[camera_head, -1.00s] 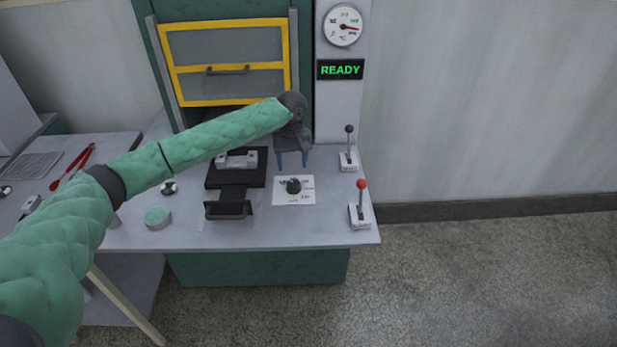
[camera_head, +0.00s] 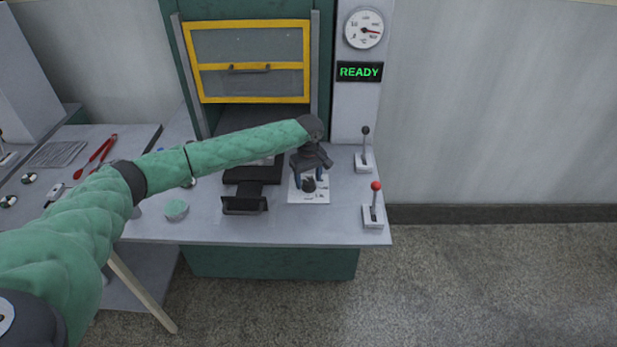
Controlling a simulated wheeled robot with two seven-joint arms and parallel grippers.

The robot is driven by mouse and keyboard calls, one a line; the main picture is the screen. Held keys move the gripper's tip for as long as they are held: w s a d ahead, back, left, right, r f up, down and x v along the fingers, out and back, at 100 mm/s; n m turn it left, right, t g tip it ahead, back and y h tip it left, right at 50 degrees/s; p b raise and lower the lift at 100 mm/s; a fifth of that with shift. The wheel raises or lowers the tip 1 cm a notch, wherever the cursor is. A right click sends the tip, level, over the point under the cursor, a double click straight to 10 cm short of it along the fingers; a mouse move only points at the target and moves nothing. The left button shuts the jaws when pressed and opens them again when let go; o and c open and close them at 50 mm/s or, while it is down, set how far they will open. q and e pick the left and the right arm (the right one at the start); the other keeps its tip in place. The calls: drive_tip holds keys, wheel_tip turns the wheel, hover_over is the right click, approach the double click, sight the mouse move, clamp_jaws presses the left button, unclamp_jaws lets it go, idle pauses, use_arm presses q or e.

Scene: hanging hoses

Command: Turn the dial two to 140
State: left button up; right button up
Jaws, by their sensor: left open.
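The dial (camera_head: 309,185) is a small dark knob on a white printed plate (camera_head: 312,197) on the grey bench top. The plate's markings are too small to read, and its far part is hidden by my gripper. My right gripper is not in view.
A black-knobbed lever (camera_head: 365,150) and a red-knobbed lever (camera_head: 375,206) stand right of the dial. A black fixture (camera_head: 246,200) lies left of it. Behind are a yellow-framed door (camera_head: 250,60), a round gauge (camera_head: 364,29) and a sign (camera_head: 359,72) reading READY.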

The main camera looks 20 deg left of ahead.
use_arm(q)
drive_tip(key=shift+f, duration=0.35)
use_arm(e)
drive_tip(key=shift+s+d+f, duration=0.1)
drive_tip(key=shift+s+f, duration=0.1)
use_arm(q)
drive_tip(key=c, duration=1)
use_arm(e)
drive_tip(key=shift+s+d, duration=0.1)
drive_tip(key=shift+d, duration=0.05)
